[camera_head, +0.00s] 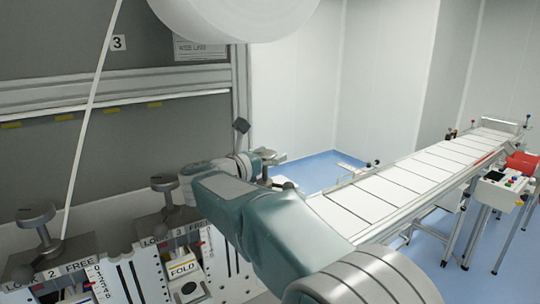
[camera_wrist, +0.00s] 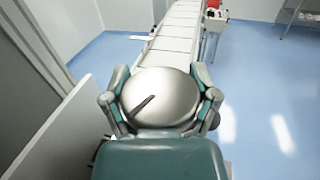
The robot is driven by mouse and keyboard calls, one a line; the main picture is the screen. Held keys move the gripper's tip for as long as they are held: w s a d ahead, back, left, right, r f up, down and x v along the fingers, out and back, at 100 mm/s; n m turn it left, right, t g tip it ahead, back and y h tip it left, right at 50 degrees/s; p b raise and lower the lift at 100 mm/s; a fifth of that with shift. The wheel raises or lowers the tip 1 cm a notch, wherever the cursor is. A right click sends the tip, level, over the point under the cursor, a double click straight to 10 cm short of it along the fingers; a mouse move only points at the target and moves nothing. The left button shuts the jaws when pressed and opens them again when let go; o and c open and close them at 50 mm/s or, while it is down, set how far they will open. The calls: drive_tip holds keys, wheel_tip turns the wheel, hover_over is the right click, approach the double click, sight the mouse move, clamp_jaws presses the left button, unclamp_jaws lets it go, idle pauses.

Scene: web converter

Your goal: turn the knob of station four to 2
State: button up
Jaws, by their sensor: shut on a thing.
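My gripper (camera_wrist: 161,92) has its two fingers on opposite sides of a round silver knob (camera_wrist: 172,105) in the wrist view, and it is shut on that knob. A dark slanted pointer line runs across the left part of the knob's face. No number or scale shows beside it there, so its setting cannot be read. In the head view my gripper (camera_head: 266,160) is at the far end of my arm, beyond station three.
Station three's grey knob (camera_head: 165,183) and station two's grey knob (camera_head: 36,213) stand left of my arm. A white roll (camera_head: 235,18) hangs above. A long conveyor (camera_head: 410,182) runs to the right, with a control box (camera_head: 497,190) beside it. Blue floor lies open.

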sight(268, 150)
idle(0.3)
drive_tip(key=o, duration=1)
drive_tip(key=shift+a, duration=0.2)
wheel_tip(268, 150, up, 10)
drive_tip(key=shift+w+f, duration=0.1)
drive_tip(key=shift+w, duration=0.05)
